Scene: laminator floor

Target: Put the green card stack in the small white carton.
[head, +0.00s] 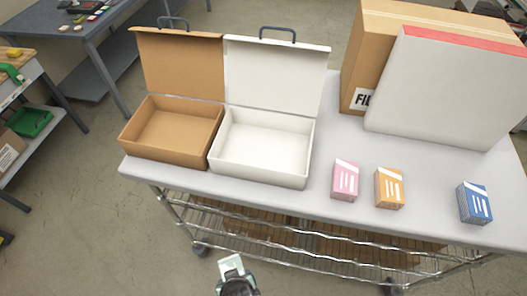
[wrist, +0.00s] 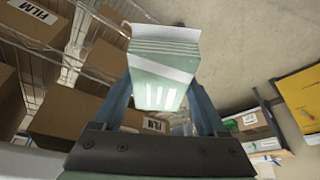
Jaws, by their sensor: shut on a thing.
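My gripper (wrist: 160,100) is shut on the green card stack (wrist: 161,88), a pale green pack with a white band, held between the two fingers in the wrist view. In the head view the green card stack (head: 231,264) shows at the bottom, in my gripper (head: 236,280), in front of and below the table's front edge. The small white carton (head: 260,175) stands on the table with its lid raised, and it looks empty. The card stack is apart from the carton.
A brown carton (head: 165,155), open and empty, stands left of the white one. Pink (head: 345,180), orange (head: 389,188) and blue (head: 474,203) packs stand on the table (head: 330,206) to the right. Large boxes (head: 446,88) stand behind. A wire shelf (head: 300,250) lies below.

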